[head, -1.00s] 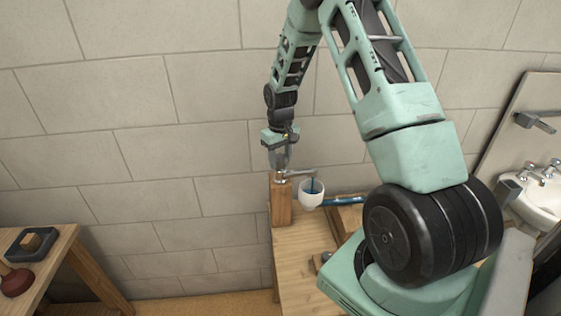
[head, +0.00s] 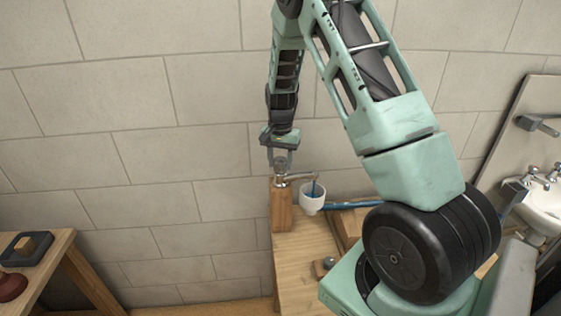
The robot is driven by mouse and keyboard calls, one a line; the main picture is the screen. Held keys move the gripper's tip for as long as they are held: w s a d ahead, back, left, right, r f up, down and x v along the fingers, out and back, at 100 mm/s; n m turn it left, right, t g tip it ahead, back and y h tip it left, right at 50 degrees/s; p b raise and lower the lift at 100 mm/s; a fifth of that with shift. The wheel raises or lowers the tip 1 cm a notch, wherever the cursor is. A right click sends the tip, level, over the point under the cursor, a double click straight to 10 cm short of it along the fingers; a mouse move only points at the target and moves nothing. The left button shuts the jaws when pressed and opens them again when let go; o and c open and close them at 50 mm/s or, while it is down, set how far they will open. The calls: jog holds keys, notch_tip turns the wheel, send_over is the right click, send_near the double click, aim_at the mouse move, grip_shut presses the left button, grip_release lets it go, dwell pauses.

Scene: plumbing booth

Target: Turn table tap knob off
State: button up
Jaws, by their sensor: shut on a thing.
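The table tap (head: 297,178) is a small metal tap on top of an upright wooden block (head: 281,210) at the left end of the wooden table. Its spout points right over a white cup-shaped funnel (head: 312,200). A blue stream of water (head: 315,188) shows between the spout and the funnel. My gripper (head: 281,170) points down over the tap, directly above the wooden block, and is shut on the tap knob. The knob is mostly hidden between the fingers.
A blue pipe (head: 350,205) runs right from the funnel. The wooden table (head: 300,262) has bare room at its front left. A second table (head: 45,262) with a plunger (head: 12,287) stands at far left. A white sink (head: 541,207) is at right.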

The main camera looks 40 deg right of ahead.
aim_at(280, 159)
jog(key=shift+m, duration=1)
jog(key=o, duration=1)
notch_tip(280, 159, up, 17)
jog(key=b, duration=0.3)
jog(key=shift+r+b, duration=0.2)
jog(key=shift+b, duration=0.1)
